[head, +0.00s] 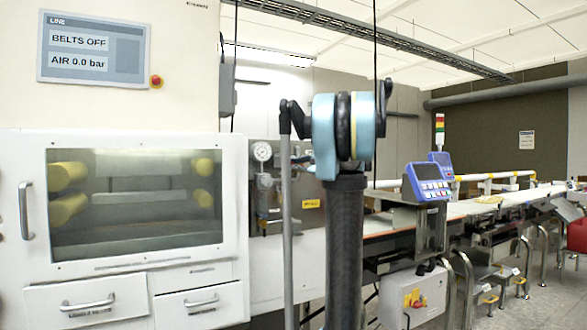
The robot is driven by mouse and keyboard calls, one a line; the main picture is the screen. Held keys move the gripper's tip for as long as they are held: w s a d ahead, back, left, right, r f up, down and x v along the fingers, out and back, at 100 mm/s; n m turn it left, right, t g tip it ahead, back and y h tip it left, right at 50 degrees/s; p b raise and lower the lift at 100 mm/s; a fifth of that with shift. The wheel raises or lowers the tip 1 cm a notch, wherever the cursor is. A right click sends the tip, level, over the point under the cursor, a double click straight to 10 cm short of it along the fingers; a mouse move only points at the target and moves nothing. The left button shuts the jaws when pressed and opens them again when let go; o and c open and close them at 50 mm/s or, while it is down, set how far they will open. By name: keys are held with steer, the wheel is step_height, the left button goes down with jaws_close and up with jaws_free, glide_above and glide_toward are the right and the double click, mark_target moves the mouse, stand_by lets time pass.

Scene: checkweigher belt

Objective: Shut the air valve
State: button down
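A grey air panel is on the wall in the middle of the head view, just left of my arm. It carries a round white pressure gauge (262,151) with a dark filter or regulator body (265,184) below it. A yellow label (311,204) sits to their right. I cannot make out the air valve's handle or its position; my arm hides part of this area. My arm stands upright in front, with a blue and black joint at its top. I cannot pick out my gripper's fingers in this view.
A wall screen (93,49) reads "BELTS OFF" and "AIR 0.0 bar", with a red button (156,81) beside it. A white windowed cabinet (120,260) fills the left. The conveyor belt (480,207) and blue terminal (428,182) stand on the right.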

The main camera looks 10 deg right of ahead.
steer(key=shift+s+a+f+n+g+h, duration=0.1)
steer(key=shift+f+n+g+h, duration=0.15)
steer(key=shift+f+n+h, duration=0.4)
steer(key=shift+a+f+n+g+h, duration=0.1)
steer(key=shift+f+n+g+h, duration=0.15)
steer(key=shift+n, duration=0.7)
steer(key=c, duration=1.9)
jaws_free()
steer(key=v, duration=1.2)
